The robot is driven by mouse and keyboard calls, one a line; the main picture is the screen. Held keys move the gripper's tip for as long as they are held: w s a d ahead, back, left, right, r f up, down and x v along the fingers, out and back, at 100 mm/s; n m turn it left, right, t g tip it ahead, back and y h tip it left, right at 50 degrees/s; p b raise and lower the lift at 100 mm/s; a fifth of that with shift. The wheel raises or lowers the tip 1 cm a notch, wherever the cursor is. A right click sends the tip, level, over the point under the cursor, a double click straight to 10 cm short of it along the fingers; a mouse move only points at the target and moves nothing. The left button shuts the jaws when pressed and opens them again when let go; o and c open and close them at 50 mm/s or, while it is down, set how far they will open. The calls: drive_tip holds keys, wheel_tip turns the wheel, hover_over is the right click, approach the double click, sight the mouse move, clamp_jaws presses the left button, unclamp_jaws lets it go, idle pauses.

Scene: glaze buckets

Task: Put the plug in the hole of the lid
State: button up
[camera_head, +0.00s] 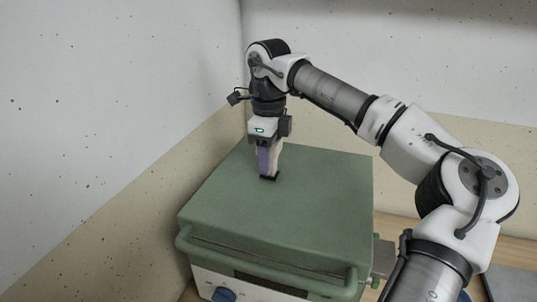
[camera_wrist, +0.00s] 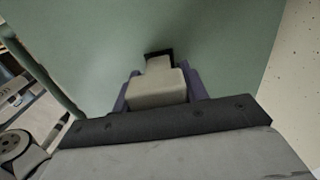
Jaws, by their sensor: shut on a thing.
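The green lid (camera_head: 320,190) closes a box-like unit standing in the corner. Its hole (camera_head: 271,178) shows as a small dark-edged opening in the lid's top, and it also shows in the wrist view (camera_wrist: 151,53). My gripper (camera_head: 267,165) points down over the lid and is shut on the beige plug (camera_head: 276,160). In the wrist view the plug (camera_wrist: 158,88) sits between the two purple fingers, with its narrower end towards the hole. That end overlaps the hole and partly hides it. I cannot tell whether the tip is inside the hole or just above it.
A green bar handle (camera_head: 270,266) runs along the lid's front edge. A blue knob (camera_head: 223,294) is on the unit's front panel. Speckled walls stand close at the left and behind. The lid's top is otherwise clear.

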drive_tip(key=shift+f+b, duration=0.35)
drive_tip(key=shift+f, duration=0.4)
drive_tip(key=shift+f, duration=0.15)
drive_tip(key=shift+f, duration=0.15)
drive_tip(key=o, duration=1.3)
drive_tip(key=shift+o, duration=0.2)
drive_tip(key=shift+r+p, duration=3.05)
drive_tip(key=shift+r, duration=1)
drive_tip(key=shift+f, duration=0.15)
